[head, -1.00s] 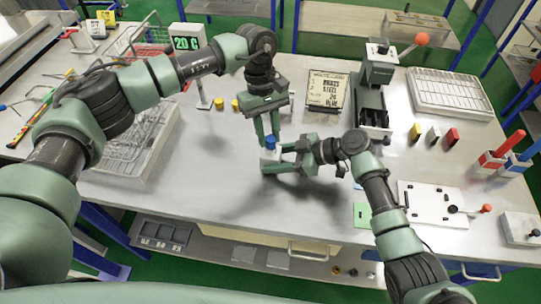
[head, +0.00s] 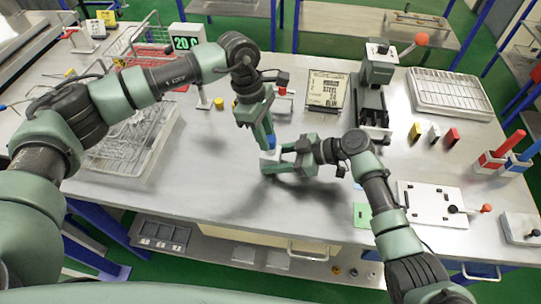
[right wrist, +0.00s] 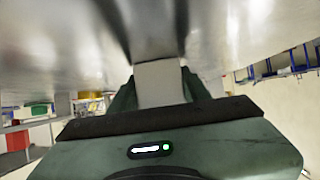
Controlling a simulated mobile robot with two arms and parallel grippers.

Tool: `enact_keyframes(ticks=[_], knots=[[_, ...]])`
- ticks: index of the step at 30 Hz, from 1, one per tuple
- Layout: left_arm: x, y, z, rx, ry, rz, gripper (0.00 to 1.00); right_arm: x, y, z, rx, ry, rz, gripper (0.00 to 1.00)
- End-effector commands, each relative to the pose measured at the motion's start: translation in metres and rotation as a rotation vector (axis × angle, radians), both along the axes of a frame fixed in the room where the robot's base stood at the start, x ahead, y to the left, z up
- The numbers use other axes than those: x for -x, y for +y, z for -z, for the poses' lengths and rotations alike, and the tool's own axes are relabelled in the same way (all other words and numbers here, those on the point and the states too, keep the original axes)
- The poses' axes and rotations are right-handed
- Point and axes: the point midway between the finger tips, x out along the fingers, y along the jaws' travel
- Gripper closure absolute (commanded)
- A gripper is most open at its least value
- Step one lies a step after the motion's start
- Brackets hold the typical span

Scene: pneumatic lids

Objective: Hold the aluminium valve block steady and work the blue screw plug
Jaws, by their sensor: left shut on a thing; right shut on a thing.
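The aluminium valve block (head: 267,155) is held just above the bench in the middle of the head view, largely covered by the fingers. The blue screw plug (head: 270,141) sits on its top. My right gripper (head: 272,160) is shut on the block from the right side. The block also shows as a pale face between the right fingers in the right wrist view (right wrist: 159,84). My left gripper (head: 268,140) comes down from above and is shut on the blue plug. Its fingers hide part of the plug.
A wire rack (head: 135,135) lies to the left. A display (head: 187,37) and a printed sign (head: 326,90) stand behind. A toggle press (head: 375,85) stands right of the sign. A white plate with a clamp (head: 430,205) lies at right. The bench front is clear.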

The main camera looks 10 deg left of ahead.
Motion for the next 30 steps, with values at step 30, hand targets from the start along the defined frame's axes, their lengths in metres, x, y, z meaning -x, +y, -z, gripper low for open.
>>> enact_keyframes(ticks=[30], knots=[[0.0092,-0.0018,-0.0002,0.002,0.001,-0.697,1.0,0.0006,-0.0008,0.003,0.005,0.002,0.001,0.88]])
